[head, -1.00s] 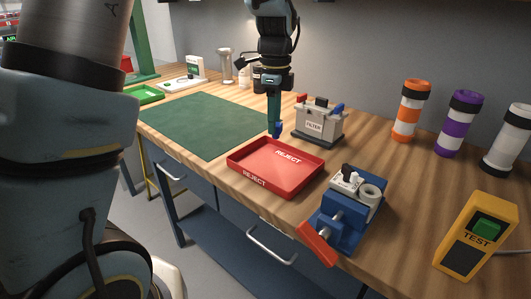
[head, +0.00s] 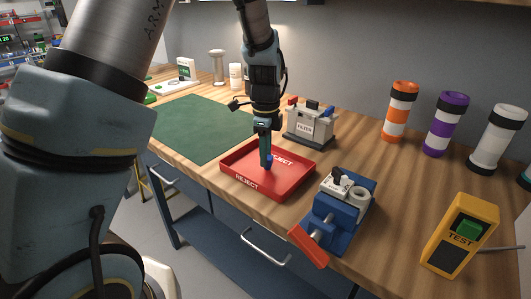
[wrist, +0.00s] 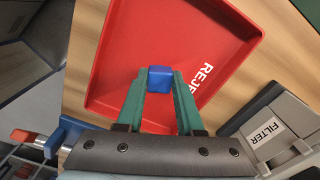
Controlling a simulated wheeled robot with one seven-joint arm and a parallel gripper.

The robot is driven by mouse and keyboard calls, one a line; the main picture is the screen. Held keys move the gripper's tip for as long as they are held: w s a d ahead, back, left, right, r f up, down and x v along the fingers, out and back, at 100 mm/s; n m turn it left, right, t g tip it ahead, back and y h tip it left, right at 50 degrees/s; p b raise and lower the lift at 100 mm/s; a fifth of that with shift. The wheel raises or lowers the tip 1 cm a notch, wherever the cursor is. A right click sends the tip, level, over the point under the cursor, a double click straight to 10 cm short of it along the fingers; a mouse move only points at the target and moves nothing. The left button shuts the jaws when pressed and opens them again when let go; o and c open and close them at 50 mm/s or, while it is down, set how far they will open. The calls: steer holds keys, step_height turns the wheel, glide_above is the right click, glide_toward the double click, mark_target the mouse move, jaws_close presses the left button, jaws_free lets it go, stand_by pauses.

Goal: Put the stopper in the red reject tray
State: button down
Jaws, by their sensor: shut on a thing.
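The stopper (wrist: 160,79) is a small blue block. It is pinched between the green fingertips of my gripper (wrist: 159,84) in the wrist view. In the head view my gripper (head: 267,163) points down over the red reject tray (head: 240,185), and the blue stopper (head: 269,159) shows at its tip. The tray has low walls and white REJECT lettering, and it also fills much of the wrist view (wrist: 185,35). The tray holds nothing else that I can see. I cannot tell whether the stopper touches the tray floor.
A grey filter box (head: 309,127) stands close behind the tray at right. A blue vise (head: 338,210) with a red handle is to the tray's right. A yellow TEST box (head: 461,235) and striped tubes (head: 399,112) stand farther right. The green mat (head: 195,127) at left is clear.

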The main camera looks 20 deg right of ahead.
steer(key=c, duration=0.5)
jaws_free()
steer(key=shift+c, duration=0.2)
step_height(320, 180, up, 12)
steer(key=b, duration=0.2)
steer(key=w+a+f+n, duration=0.1)
steer(key=a+f+n, duration=0.1)
steer(key=a+n, duration=0.65)
steer(key=a+f+n, duration=0.2)
steer(key=a+n, duration=0.3)
steer(key=a, duration=0.6)
steer(key=s+a+f+n+t, duration=0.1)
steer(key=s+a+f+n, duration=0.2)
steer(key=a+n, duration=0.8)
steer(key=s, duration=0.2)
steer(key=shift+s+t, duration=0.3)
steer(key=shift+s, duration=0.1)
steer(key=shift+a+f, duration=0.1)
